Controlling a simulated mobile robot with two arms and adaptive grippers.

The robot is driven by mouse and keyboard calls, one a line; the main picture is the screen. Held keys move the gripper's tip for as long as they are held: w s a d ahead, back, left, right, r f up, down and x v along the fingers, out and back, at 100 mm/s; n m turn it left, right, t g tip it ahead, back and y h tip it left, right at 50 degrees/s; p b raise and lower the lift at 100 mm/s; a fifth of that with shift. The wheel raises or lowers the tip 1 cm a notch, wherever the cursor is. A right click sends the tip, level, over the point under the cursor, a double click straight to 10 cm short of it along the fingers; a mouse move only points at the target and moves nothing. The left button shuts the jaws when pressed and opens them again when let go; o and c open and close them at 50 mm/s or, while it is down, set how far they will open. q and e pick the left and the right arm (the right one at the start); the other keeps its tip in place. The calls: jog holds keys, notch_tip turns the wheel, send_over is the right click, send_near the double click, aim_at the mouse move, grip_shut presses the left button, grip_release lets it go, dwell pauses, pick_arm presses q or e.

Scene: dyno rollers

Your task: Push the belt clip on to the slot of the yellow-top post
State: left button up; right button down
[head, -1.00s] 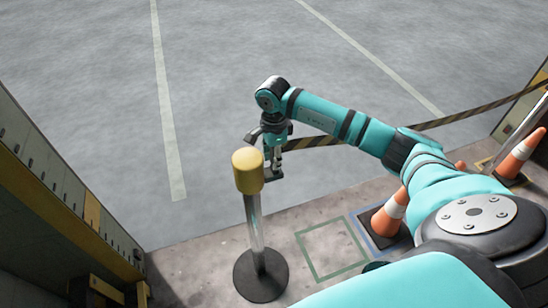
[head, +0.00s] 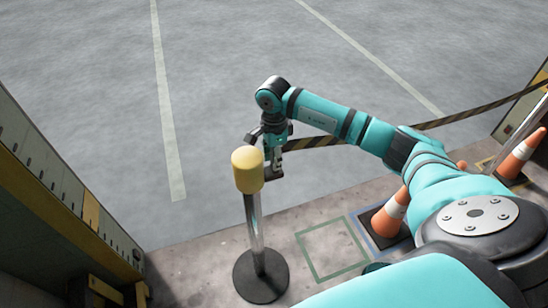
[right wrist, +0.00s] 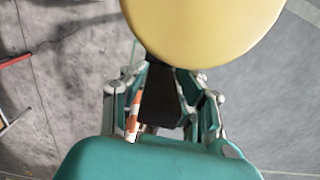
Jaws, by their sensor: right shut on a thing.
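The yellow-top post (head: 248,172) stands upright on a round black base, with a silver pole. Its yellow top (right wrist: 203,25) fills the upper part of the right wrist view. My right gripper (head: 276,160) is shut on the dark belt clip (right wrist: 166,100), just right of and behind the yellow top. The clip lies between the two fingers, close against the post's top. The slot is hidden, so I cannot tell whether the clip is in it. The black-and-yellow striped belt (head: 318,141) runs from the clip to the right. My left gripper is not in view.
Orange-and-white cones (head: 390,215) and (head: 520,155) stand to the right. A green floor square (head: 331,248) beside the post base is empty. A cabinet row with a yellow edge (head: 60,215) lines the left. The grey floor behind the post is clear.

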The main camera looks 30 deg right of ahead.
jog(key=shift+f+b, duration=0.3)
jog(key=shift+b, duration=0.05)
jog(key=c, duration=0.9)
grip_release()
jog(key=shift+c, duration=0.2)
jog(key=shift+r, duration=0.1)
